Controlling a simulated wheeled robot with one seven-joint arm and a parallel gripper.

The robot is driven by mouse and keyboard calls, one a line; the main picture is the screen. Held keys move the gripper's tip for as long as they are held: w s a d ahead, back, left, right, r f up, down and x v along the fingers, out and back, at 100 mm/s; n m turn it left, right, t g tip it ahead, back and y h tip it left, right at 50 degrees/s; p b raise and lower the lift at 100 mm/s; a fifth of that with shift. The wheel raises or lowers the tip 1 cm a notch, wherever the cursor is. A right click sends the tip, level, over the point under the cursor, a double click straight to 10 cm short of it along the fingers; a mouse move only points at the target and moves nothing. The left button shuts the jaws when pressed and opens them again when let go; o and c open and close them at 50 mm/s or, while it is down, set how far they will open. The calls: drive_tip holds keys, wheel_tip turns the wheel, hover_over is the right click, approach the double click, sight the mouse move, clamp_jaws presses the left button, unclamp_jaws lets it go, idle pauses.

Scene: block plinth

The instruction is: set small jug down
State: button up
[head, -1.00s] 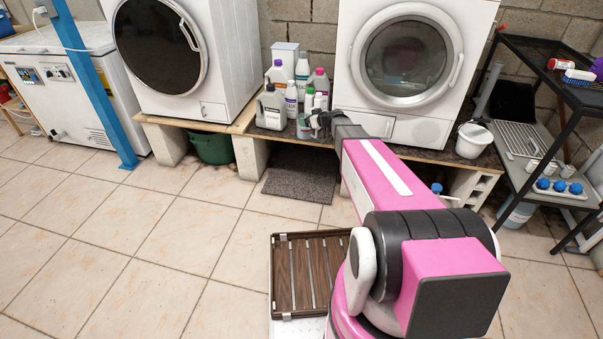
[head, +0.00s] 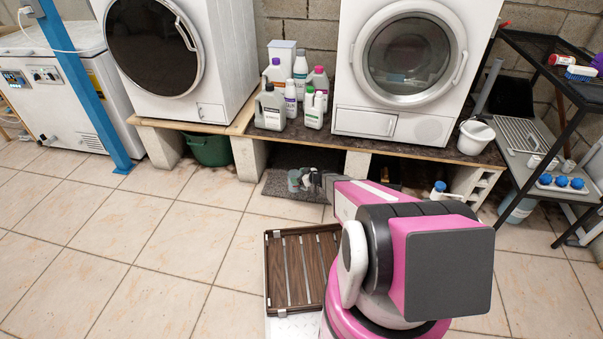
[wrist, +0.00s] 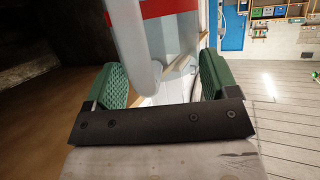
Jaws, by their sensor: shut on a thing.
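The small jug is grey-blue with a red band. In the wrist view the jug (wrist: 185,45) and its handle lie between the green finger pads of my gripper (wrist: 165,85). In the head view the jug (head: 294,181) is small and partly hidden by my gripper (head: 306,181), which is shut on it. The jug is in front of the dark opening under the wooden plinth (head: 410,150), over the grey doormat (head: 275,190). I cannot tell whether its base touches anything.
Several bottles (head: 271,108) stand on the plinth between two white machines. A white bucket (head: 475,136) is at its right end. A green tub (head: 209,149) sits underneath. A brown slatted tray (head: 285,262) is nearer me. Tiled floor at left is clear.

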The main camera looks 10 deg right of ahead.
drive_tip(key=shift+s+f, duration=0.15)
drive_tip(key=shift+f, duration=0.8)
drive_tip(key=w+d+f, duration=0.6)
drive_tip(key=d+f, duration=0.3)
drive_tip(key=f, duration=0.2)
drive_tip(key=shift+d, duration=0.35)
drive_tip(key=shift+f, duration=0.1)
drive_tip(key=o, duration=1.4)
